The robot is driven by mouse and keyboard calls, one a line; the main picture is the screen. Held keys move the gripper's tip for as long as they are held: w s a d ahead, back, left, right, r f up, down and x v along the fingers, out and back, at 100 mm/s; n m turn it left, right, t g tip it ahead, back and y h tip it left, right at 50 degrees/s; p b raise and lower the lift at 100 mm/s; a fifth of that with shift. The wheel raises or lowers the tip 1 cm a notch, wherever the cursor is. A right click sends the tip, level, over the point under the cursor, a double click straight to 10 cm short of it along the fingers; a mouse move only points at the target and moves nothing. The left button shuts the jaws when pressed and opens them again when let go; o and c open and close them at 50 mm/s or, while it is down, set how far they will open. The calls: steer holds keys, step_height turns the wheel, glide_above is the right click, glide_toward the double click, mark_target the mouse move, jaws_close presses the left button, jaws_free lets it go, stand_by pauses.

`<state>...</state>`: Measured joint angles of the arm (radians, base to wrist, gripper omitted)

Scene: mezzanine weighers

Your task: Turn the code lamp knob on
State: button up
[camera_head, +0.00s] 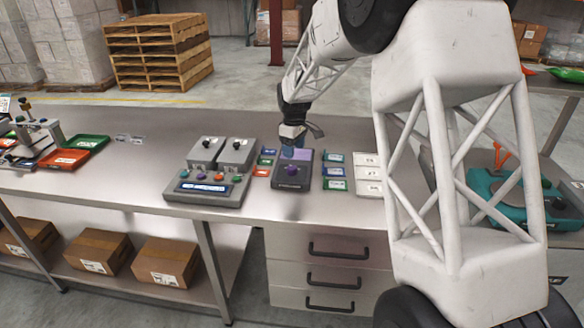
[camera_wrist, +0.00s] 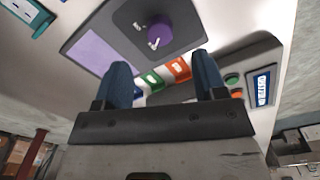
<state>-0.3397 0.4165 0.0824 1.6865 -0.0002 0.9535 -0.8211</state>
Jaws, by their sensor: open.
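A dark grey box with a purple panel (camera_wrist: 97,52) and a round purple knob (camera_wrist: 160,32) fills the top of the wrist view. White marks show beside and on the knob. In the head view this box (camera_head: 306,172) stands on the steel bench, with the knob (camera_head: 291,170) near its front. I take it for the code lamp, but its label is not readable. My gripper (camera_wrist: 163,68) is open and empty, its blue fingers apart, with the knob beyond the tips. In the head view my gripper (camera_head: 292,153) hangs over the box, behind the knob.
Left of the box stands a grey console (camera_head: 205,190) with a blue display and coloured buttons, two grey knob units (camera_head: 236,153) behind it. Small coloured cards (camera_head: 335,171) and white tiles (camera_head: 368,173) lie to the right. Green and red trays (camera_head: 66,158) are far left.

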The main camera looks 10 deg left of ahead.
mark_target(292, 167)
steer(key=shift+w+a+f, duration=0.3)
steer(key=shift+a+f, duration=0.05)
steer(key=shift+a, duration=0.05)
steer(key=shift+f, duration=3.9)
steer(key=c, duration=0.9)
